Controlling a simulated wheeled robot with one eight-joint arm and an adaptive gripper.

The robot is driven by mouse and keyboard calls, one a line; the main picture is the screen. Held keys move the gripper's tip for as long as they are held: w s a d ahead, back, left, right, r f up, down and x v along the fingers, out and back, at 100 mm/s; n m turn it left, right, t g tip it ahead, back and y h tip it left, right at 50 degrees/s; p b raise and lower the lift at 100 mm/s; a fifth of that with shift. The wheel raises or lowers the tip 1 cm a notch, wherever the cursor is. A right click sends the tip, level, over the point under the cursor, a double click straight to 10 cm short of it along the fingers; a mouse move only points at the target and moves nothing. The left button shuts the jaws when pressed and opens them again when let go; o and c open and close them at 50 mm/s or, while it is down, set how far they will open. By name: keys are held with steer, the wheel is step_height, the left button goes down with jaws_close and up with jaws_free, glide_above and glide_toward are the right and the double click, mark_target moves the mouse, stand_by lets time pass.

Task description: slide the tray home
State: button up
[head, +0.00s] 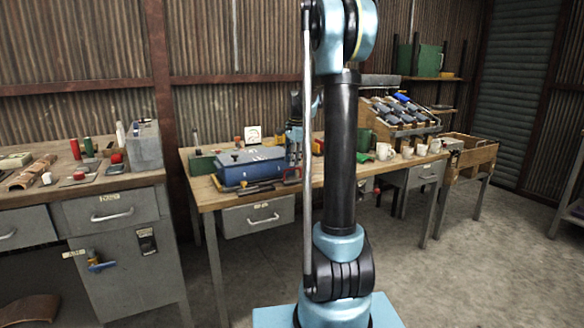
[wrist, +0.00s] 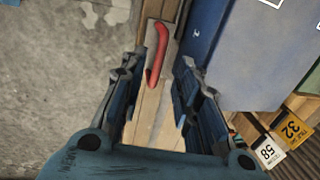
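My gripper (wrist: 159,70) is open, with a wide gap between its two fingers. A red hooked handle (wrist: 157,52) shows in the gap, above a narrow wooden strip. The fingers do not visibly grip it, and its distance is hard to judge. In the head view my gripper is mostly hidden behind my arm, over the middle bench. A small red handle (head: 292,176) lies there beside a blue box (head: 250,166). A wooden tray-like box (head: 476,148) stands on legs at the far right; I cannot tell whether it is the task's tray.
The middle bench (head: 206,192) holds several tools, and mugs (head: 384,151) stand further right. A bin rack (head: 402,115) rises behind them. A grey cabinet (head: 115,230) stands left. In the wrist view, number tags (wrist: 291,130) lie at the lower right. The concrete floor (head: 470,270) is clear at the right.

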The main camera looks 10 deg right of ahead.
steer(key=shift+w+a+f, duration=0.1)
steer(key=shift+w+f, duration=0.05)
steer(key=shift+f, duration=0.75)
steer(key=shift+w+f, duration=0.15)
steer(key=shift+f, duration=0.7)
steer(key=shift+c, duration=0.2)
jaws_close()
